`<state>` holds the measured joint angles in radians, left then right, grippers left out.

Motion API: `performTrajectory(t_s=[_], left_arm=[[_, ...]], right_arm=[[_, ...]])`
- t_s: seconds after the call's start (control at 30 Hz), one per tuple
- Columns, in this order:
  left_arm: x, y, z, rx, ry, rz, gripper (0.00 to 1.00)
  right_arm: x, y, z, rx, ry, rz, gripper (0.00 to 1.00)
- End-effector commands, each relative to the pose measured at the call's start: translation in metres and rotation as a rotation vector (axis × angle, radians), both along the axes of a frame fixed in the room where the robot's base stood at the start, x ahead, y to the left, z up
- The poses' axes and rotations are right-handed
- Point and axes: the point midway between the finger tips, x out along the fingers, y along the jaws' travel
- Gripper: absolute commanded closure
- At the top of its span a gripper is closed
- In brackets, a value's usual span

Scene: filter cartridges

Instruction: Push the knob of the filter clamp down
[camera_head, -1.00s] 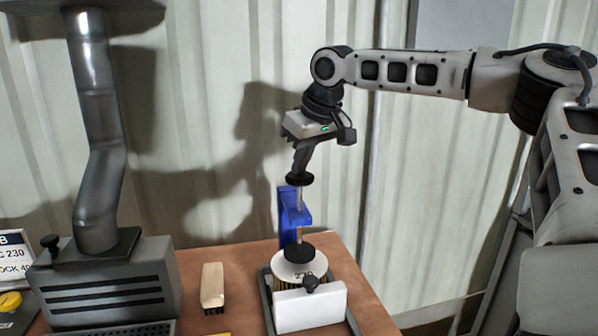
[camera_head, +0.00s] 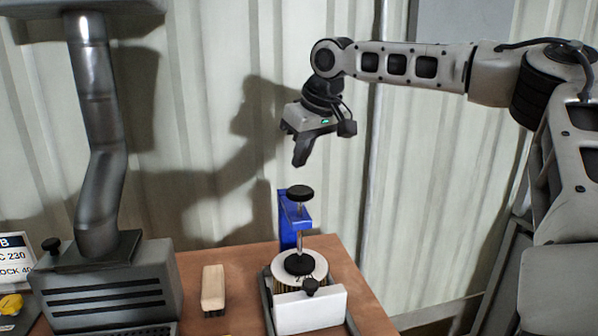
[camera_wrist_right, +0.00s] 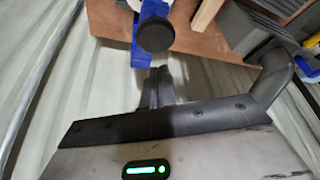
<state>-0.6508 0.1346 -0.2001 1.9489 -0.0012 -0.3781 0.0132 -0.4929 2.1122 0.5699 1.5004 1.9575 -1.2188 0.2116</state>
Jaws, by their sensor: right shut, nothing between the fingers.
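The filter clamp is a blue bracket (camera_head: 288,225) at the back of the table, with a thin metal rod. Its round black knob (camera_head: 300,193) tops the rod, and a black pad (camera_head: 299,264) at the rod's lower end sits over the white top of a filter cartridge (camera_head: 319,265). My right gripper (camera_head: 299,163) is shut and empty, pointing down above the knob with a clear gap. In the right wrist view the knob (camera_wrist_right: 156,35) shows beyond the shut fingers (camera_wrist_right: 157,88). My left gripper is not in view.
The cartridge stands in a dark tray (camera_head: 267,300) behind a white block (camera_head: 311,309). A wooden brush (camera_head: 213,287) lies to the left. A grey vented unit (camera_head: 105,285) with a metal duct stands further left. A corrugated wall is close behind.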

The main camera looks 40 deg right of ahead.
Motion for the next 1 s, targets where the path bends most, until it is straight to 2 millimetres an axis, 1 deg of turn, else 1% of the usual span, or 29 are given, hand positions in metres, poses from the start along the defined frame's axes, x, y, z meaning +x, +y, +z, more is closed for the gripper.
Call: performTrajectory(t_s=[0.4,0.53,0.7,1.0], left_arm=[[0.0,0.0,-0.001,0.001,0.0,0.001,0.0],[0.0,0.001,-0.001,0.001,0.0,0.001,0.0],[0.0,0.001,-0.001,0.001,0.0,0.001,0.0],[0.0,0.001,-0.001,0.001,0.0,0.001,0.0]], right_arm=[[0.0,0.0,0.042,-0.001,-0.001,-0.001,1.0],[0.0,0.0,0.053,0.001,0.0,-0.002,1.0],[0.0,0.0,0.059,0.0,0.001,0.0,1.0],[0.0,0.0,0.059,0.001,0.001,0.0,1.0]])
